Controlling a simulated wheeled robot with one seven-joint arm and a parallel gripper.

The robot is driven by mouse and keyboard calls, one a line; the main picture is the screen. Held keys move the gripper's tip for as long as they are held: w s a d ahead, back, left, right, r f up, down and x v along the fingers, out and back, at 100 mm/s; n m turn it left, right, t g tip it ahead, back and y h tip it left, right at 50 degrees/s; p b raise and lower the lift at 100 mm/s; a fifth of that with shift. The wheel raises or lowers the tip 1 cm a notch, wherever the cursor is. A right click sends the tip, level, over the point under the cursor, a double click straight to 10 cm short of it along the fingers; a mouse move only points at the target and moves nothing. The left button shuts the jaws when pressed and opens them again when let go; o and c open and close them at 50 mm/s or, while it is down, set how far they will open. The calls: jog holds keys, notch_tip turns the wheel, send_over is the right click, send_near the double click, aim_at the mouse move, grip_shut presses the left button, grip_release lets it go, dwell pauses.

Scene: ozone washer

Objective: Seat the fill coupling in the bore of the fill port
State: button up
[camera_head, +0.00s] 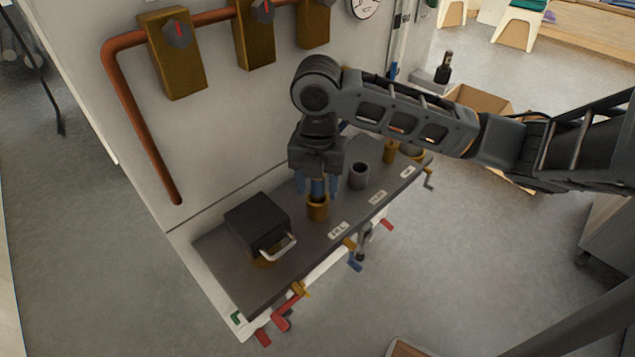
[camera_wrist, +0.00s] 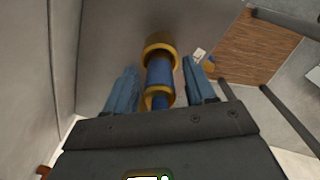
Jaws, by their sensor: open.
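The fill coupling, a blue cylinder with a brass collar, stands between my fingers; it shows in the head view (camera_head: 318,187) and in the wrist view (camera_wrist: 159,73). Its lower end meets the brass fill port (camera_head: 318,211), a ring on the dark bench beside the FILL label; the port also shows in the wrist view (camera_wrist: 160,46). The coupling looks upright and in line with the bore; how deep it sits is hidden. My gripper (camera_head: 318,191) is open above the port. In the wrist view, its blue fingers (camera_wrist: 162,78) stand apart from the coupling on both sides.
A black box with a pale handle (camera_head: 258,224) stands left of the port. A grey cup-like port (camera_head: 359,175) and a brass port (camera_head: 390,151) stand to the right. The wall with copper pipe (camera_head: 140,120) rises behind. Coloured valve handles (camera_head: 282,322) jut from the front edge.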

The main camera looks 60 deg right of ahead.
notch_tip(320, 180, up, 12)
jog(key=shift+r+p, duration=0.2)
jog(key=shift+p, duration=0.1)
dwell(0.8)
